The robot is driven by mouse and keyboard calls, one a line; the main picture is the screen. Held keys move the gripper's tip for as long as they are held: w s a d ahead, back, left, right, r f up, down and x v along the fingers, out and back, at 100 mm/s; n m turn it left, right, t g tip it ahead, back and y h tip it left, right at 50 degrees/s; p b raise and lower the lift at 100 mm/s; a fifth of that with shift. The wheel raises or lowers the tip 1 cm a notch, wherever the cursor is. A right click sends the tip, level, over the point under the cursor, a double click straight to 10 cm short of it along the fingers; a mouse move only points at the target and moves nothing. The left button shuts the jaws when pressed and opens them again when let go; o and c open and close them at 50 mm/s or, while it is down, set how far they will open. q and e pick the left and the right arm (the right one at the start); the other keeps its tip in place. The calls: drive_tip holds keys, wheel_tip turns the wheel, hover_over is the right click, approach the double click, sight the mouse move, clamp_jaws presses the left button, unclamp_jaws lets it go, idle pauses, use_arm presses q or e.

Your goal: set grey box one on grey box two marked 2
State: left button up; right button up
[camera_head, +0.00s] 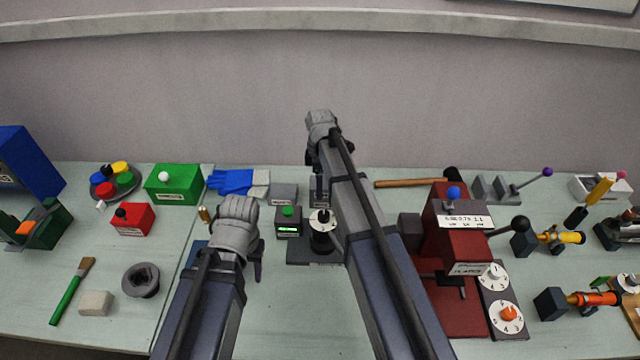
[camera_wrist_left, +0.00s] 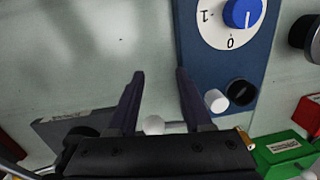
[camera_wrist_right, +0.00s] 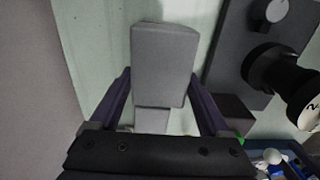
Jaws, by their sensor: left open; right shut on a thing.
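My right gripper (camera_head: 319,188) is shut on a grey box (camera_head: 318,198) behind the black pump stand. In the right wrist view this box (camera_wrist_right: 165,60) lies between the fingertips. A second grey box (camera_head: 284,194) with a small label sits on the table just left of it; it also shows partly behind the held box in the right wrist view (camera_wrist_right: 152,121). The labels are too small to read. Whether the held box touches the table cannot be told. My left gripper (camera_wrist_left: 160,80) is open and empty, above the table left of the pump stand.
The black pump stand (camera_head: 321,238) and a dark box with a green button (camera_head: 288,222) stand in front of the grey boxes. Blue gloves (camera_head: 236,182) lie to the left. A dark red machine (camera_head: 465,245) stands right of my right arm.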

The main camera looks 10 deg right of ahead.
use_arm(q)
drive_tip(key=shift+f, duration=0.1)
use_arm(e)
drive_tip(key=o, duration=1.3)
drive_tip(key=shift+o, duration=0.2)
wheel_tip(320, 180, up, 12)
drive_tip(key=p, duration=1.3)
use_arm(q)
wheel_tip(320, 180, up, 12)
drive_tip(key=shift+b, duration=0.3)
use_arm(e)
drive_tip(key=s+a+m, duration=0.5)
drive_tip(key=s+a, duration=0.1)
drive_tip(key=s, duration=0.6)
drive_tip(key=s+a+m+h, duration=0.1)
drive_tip(key=s+a+m, duration=0.5)
drive_tip(key=s, duration=0.7)
drive_tip(key=shift+r, duration=0.15)
drive_tip(key=shift+w, duration=0.1)
